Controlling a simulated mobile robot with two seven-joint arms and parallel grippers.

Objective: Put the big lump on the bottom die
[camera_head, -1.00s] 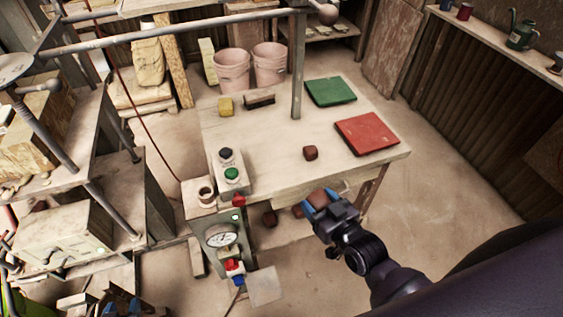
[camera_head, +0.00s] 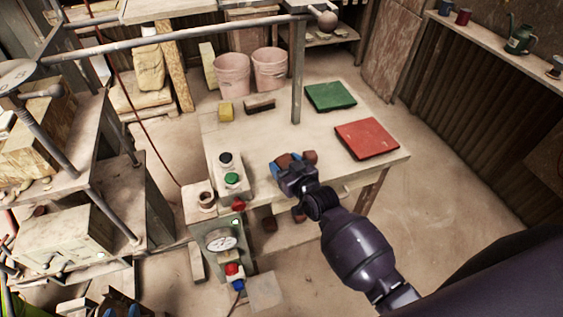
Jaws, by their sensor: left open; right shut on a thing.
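My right gripper (camera_head: 283,166) has blue fingers and is shut on a brown clay lump (camera_head: 285,159), partly hidden by the fingers. It is over the front part of the work table. I cannot tell from size alone which lump is the big one. My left gripper (camera_head: 120,309) shows only as blue fingertips at the bottom left edge; it is open. I cannot clearly make out the bottom die among the machinery on the left.
The table (camera_head: 225,140) carries a green plate (camera_head: 330,96), a red plate (camera_head: 367,139), a yellow block (camera_head: 226,110), a brush (camera_head: 259,104) and a button box (camera_head: 230,176). A grey post (camera_head: 297,80) and a long bar (camera_head: 170,34) cross the space. A gauge (camera_head: 221,242) is in front.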

